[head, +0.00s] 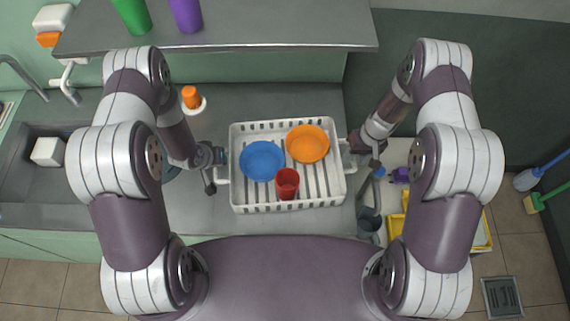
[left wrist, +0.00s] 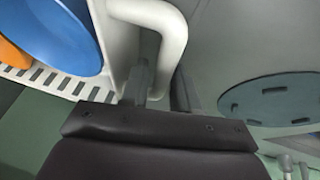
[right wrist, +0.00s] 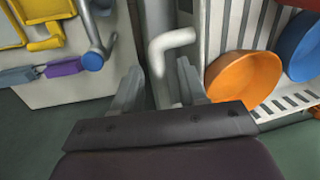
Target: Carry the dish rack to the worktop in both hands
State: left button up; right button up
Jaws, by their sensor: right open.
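The white dish rack (head: 240,203) is over the grey worktop (head: 200,222) in the head view; I cannot tell if it touches it. It holds a blue bowl (head: 262,161), an orange bowl (head: 307,144) and a red cup (head: 287,184). My left gripper (head: 219,172) is at the rack's left handle; in the left wrist view its fingers (left wrist: 158,88) are close on both sides of the white handle (left wrist: 168,40). My right gripper (head: 352,154) is at the right handle; in the right wrist view its fingers (right wrist: 162,88) are spread around the handle (right wrist: 172,40), with gaps.
A sink (head: 30,185) with a white block (head: 47,151) is at the left. An orange-topped item (head: 191,98) stands behind the rack. A shelf (head: 240,32) carries green and purple cups.

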pick_arm(q)
jog(key=shift+x, duration=1)
pick_arm(e)
jog(key=shift+s+a+f, duration=0.1)
jog(key=shift+a+f, duration=0.1)
jog(key=shift+f, duration=0.85)
pick_arm(q)
jog(key=c, duration=0.4)
pick_arm(e)
jog(key=c, duration=0.3)
pick_arm(q)
grip_shut()
pick_arm(e)
grip_shut()
pick_arm(q)
jog(key=shift+r, duration=0.1)
pick_arm(e)
jog(key=shift+r, duration=0.15)
